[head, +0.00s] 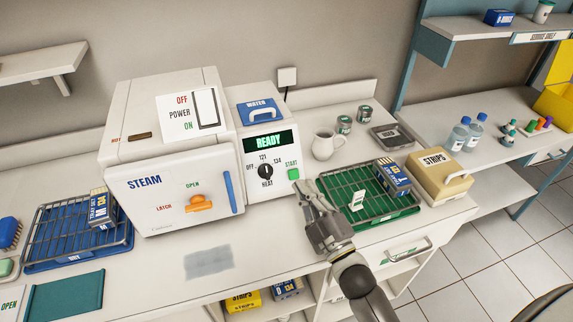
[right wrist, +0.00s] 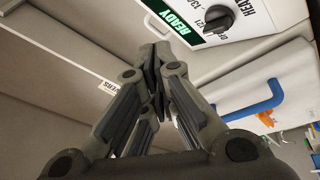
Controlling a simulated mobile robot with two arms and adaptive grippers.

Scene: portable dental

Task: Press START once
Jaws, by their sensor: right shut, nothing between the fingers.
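The green START button (head: 293,173) is at the lower right of the white control panel (head: 256,188) on the steam unit. Above it, the display (head: 268,142) reads READY; it also shows in the right wrist view (right wrist: 172,14). A black heat knob (head: 265,171) is left of the button; it shows in the right wrist view too (right wrist: 218,20). My right gripper (head: 303,188) is shut and empty, its tips just below and right of the button in the head view; contact cannot be told. I cannot make out START in the right wrist view. My left gripper is not in view.
Left of the panel is the steam unit's door (head: 170,203) with an orange latch (head: 199,203) and blue handle (head: 228,186). A green tray with a rack (head: 345,190) stands right of my gripper, beside a STRIPS box (head: 440,178).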

